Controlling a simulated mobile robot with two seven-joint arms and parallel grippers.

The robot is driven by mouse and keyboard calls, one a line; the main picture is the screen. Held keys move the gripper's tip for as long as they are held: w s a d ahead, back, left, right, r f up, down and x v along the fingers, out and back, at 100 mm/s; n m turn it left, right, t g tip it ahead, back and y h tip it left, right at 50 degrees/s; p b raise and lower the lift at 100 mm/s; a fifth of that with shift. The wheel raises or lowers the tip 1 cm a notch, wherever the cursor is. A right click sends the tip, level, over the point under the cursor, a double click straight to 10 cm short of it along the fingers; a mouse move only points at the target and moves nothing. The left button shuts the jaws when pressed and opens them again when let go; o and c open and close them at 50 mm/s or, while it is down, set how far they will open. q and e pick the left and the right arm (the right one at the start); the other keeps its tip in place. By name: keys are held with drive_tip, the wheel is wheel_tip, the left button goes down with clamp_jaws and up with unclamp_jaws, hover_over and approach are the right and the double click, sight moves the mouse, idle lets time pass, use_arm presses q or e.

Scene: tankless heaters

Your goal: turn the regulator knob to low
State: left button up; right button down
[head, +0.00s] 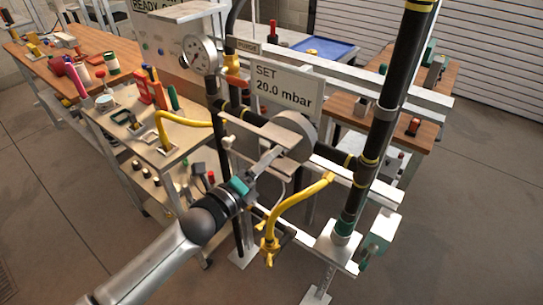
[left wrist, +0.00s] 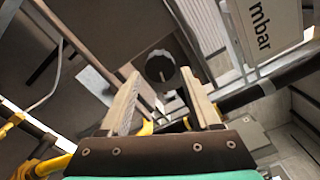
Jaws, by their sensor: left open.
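The regulator (head: 302,130) is a round grey body on the black pipe run, below the sign in the head view. In the left wrist view a dark round knob (left wrist: 160,67) with a lighter mark near its lower edge shows between and beyond my fingers. My left gripper (head: 284,150) reaches the regulator from the lower left, and its pale fingers are apart. In the left wrist view the left gripper (left wrist: 160,80) is open and empty, with a finger on either side of the knob. I cannot tell whether they touch it. No low marking is readable. My right gripper is out of view.
A sign (head: 286,88) reading "SET 20.0 mbar" stands just above the regulator. A pressure gauge (head: 200,55) is at the upper left. A yellow pipe (head: 295,200) and a thick black upright pipe (head: 385,110) are close to the right. A cluttered cart (head: 140,135) stands at left.

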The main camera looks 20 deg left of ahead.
use_arm(q)
drive_tip(key=shift+x, duration=0.85)
drive_tip(key=shift+c, duration=0.4)
clamp_jaws()
